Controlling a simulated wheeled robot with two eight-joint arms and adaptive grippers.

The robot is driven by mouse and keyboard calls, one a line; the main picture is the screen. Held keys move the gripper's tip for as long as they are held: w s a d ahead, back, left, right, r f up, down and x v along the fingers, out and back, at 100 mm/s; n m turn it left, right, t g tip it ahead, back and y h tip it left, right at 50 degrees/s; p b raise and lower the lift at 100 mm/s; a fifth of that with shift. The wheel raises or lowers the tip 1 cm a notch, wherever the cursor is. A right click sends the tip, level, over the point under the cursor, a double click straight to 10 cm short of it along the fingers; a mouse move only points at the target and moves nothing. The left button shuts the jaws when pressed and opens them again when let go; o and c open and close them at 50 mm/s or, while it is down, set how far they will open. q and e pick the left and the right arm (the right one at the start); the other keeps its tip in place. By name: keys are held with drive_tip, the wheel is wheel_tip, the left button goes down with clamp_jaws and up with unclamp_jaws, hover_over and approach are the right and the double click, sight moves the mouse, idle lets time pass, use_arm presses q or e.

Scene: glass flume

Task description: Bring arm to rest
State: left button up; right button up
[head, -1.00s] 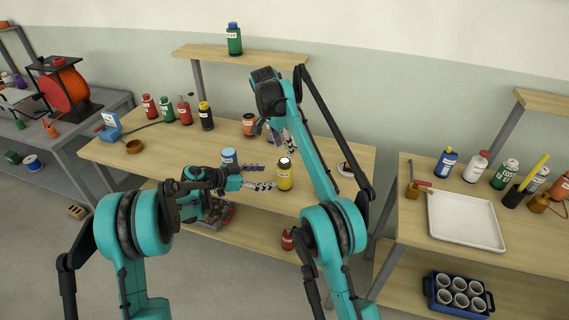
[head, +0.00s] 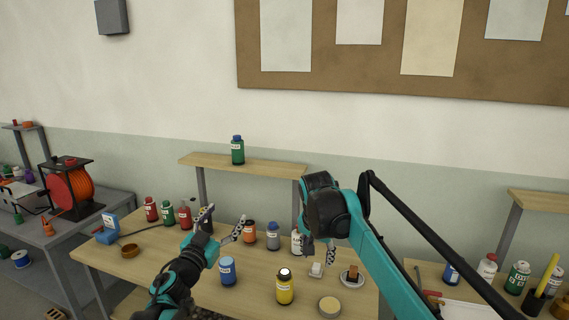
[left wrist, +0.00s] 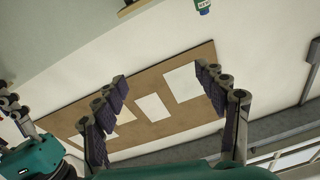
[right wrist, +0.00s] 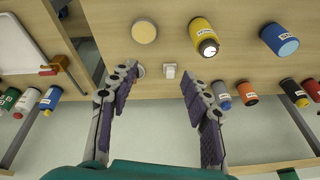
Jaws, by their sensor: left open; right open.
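My left gripper (head: 222,224) is open and empty, raised above the left part of the wooden table (head: 205,290), fingers pointing up. In the left wrist view its spread fingers (left wrist: 163,85) face the wall and a brown board with pale sheets. My right gripper (head: 318,252) is open over the table's right part, partly hidden behind its own wrist. In the right wrist view its fingers (right wrist: 160,82) are apart, with a small white block (right wrist: 170,71) on the table seen between them. Neither gripper holds anything.
A yellow bottle (head: 285,287), a blue can (head: 228,270) and a round tan disc (head: 329,306) stand on the table. Several bottles line its back. A green bottle (head: 237,150) stands on the raised shelf (head: 255,166). A second table with a white tray is at the right.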

use_arm(q)
drive_tip(key=s+a+f+n+g+y, duration=0.3)
drive_tip(key=s+a+n+y, duration=0.5)
drive_tip(key=s, duration=0.4)
use_arm(e)
drive_tip(key=s+d+f+n+t, duration=0.1)
drive_tip(key=s+d+n, duration=0.15)
drive_tip(key=s, duration=0.45)
drive_tip(key=s+d+f+n+t, duration=0.1)
drive_tip(key=s+d, duration=0.2)
drive_tip(key=s, duration=0.4)
use_arm(q)
drive_tip(key=s+d+f+m+g+h, duration=0.1)
drive_tip(key=s+d+f+g, duration=0.2)
drive_tip(key=s+f, duration=0.6)
drive_tip(key=s+d+f+m+g+h, duration=0.1)
drive_tip(key=s+d+f+g, duration=0.2)
drive_tip(key=s+f, duration=0.7)
drive_tip(key=s+g, duration=0.2)
drive_tip(key=s, duration=0.1)
drive_tip(key=shift+s+d+f+g, duration=0.25)
drive_tip(key=shift+d+g, duration=0.05)
drive_tip(key=shift+g, duration=0.1)
use_arm(e)
drive_tip(key=s+d+f+n+t+y, duration=0.1)
drive_tip(key=s+d+f+n, duration=0.2)
drive_tip(key=s+f, duration=0.9)
drive_tip(key=s, duration=0.3)
drive_tip(key=shift+s+d+t, duration=0.25)
drive_tip(key=shift+t, duration=0.15)
